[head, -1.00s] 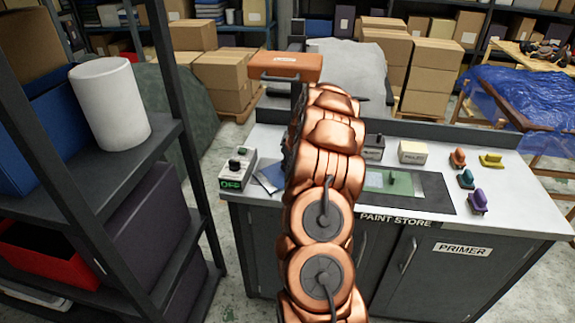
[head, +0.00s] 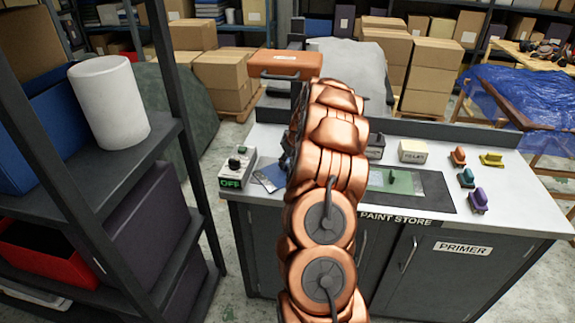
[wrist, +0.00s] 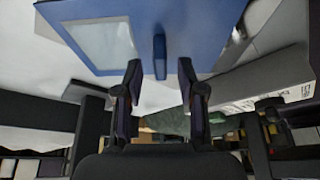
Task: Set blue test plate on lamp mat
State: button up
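The blue test plate (wrist: 195,22) fills the top of the wrist view. It has a pale square panel and an upright blue handle (wrist: 160,56). My gripper (wrist: 160,70) is open, with one fingertip on each side of the handle and a gap showing on both sides. In the head view, part of the blue plate (head: 269,178) shows on the worktop left of my arm; my arm hides most of the gripper. A dark mat (head: 436,189) lies right of my arm with a green plate (head: 398,182) on it. I cannot tell whether this is the lamp mat.
A switch box (head: 236,168) reading OFF stands left of the blue plate. A small cream box (head: 412,151) and several coloured handled blocks (head: 478,201) stand toward the right of the worktop (head: 520,210). A dark shelf rack (head: 150,145) is close on the left.

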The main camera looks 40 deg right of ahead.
jog(key=b+v, duration=0.2)
jog(key=v, duration=0.4)
jog(key=shift+s, duration=0.1)
dwell(0.5)
